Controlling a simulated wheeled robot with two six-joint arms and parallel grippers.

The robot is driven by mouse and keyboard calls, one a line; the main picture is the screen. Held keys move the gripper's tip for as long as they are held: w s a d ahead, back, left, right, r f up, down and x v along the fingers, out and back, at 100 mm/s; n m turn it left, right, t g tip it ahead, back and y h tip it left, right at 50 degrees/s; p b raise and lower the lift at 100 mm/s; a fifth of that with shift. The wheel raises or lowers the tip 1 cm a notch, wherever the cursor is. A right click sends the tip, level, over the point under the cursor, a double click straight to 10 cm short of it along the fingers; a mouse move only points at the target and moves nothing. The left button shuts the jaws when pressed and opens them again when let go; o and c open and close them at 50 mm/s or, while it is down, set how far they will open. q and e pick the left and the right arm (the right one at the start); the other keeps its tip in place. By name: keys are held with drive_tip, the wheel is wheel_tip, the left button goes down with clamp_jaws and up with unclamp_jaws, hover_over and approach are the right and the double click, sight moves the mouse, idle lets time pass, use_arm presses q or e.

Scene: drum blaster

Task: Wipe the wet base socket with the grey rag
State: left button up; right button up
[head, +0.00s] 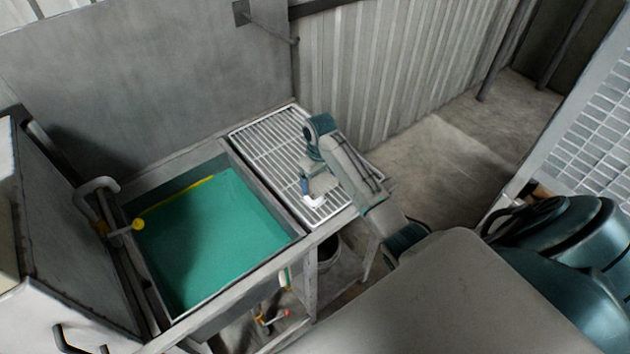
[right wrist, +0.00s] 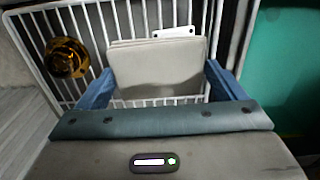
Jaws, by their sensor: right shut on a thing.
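My right gripper (head: 308,193) is over the white wire rack (head: 262,139) beside the teal-filled basin. In the right wrist view its two blue fingers (right wrist: 160,80) are shut on a flat, folded grey piece that looks like the grey rag (right wrist: 157,70). The rag is above the rack bars; whether it touches them I cannot tell. A white plate with small holes (right wrist: 174,32) shows just beyond the rag, partly hidden by it. A round amber, shiny thing (right wrist: 67,58) is at the rack's left. I cannot clearly identify the base socket or see wetness. My left gripper is not in view.
The basin (head: 215,235) with a teal inside is left of the rack. A grey panel (head: 150,80) rises behind. Open floor (head: 460,150) lies to the right.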

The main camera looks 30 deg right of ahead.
drive_tip(key=shift+r, duration=3)
